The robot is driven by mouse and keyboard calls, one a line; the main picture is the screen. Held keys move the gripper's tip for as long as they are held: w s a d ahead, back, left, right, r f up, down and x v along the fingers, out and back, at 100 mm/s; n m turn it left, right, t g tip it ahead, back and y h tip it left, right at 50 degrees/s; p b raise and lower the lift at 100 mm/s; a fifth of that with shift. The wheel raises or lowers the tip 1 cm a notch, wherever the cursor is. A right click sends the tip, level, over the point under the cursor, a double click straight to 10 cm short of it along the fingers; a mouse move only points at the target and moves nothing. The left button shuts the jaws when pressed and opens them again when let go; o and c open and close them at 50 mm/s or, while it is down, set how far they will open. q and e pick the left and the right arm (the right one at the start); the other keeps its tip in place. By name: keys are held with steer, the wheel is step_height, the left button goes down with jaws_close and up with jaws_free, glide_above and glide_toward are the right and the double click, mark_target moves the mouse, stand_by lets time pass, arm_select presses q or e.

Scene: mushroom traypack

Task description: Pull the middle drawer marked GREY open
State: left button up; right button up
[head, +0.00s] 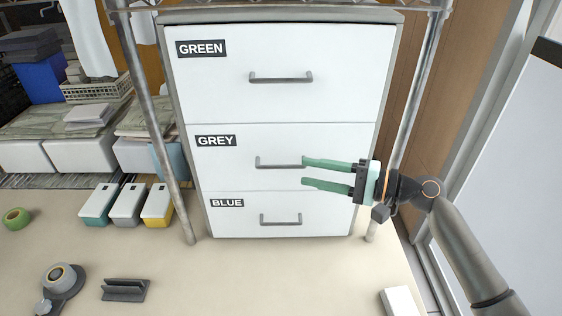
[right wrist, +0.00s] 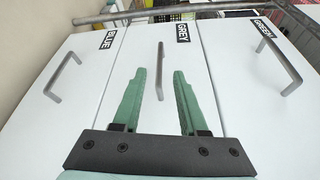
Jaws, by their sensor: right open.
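The white cabinet has three drawers, and the middle one, marked GREY (head: 225,165), is shut, flush with the others. Its grey bar handle (head: 278,164) is partly covered by my right gripper in the head view. My right gripper (head: 304,172) is open and empty, with green fingers pointing left in front of the right part of this handle. In the right wrist view the GREY handle (right wrist: 160,70) stands between and beyond the open fingertips (right wrist: 160,74). I cannot tell whether the fingers touch it. My left gripper is not in view.
The GREEN drawer (head: 340,100) is above and the BLUE drawer (head: 320,203) below, both shut. Metal rack posts (head: 160,130) flank the cabinet. Small lidded boxes (head: 127,204), a green tape roll (head: 16,218) and a grey holder (head: 124,290) lie left. The front middle is clear.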

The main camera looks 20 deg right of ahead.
mark_target(287, 168)
steer(key=p+x, duration=0.1)
steer(key=x, duration=0.6)
steer(key=shift+w+a, duration=0.15)
jaws_close()
stand_by(1.2)
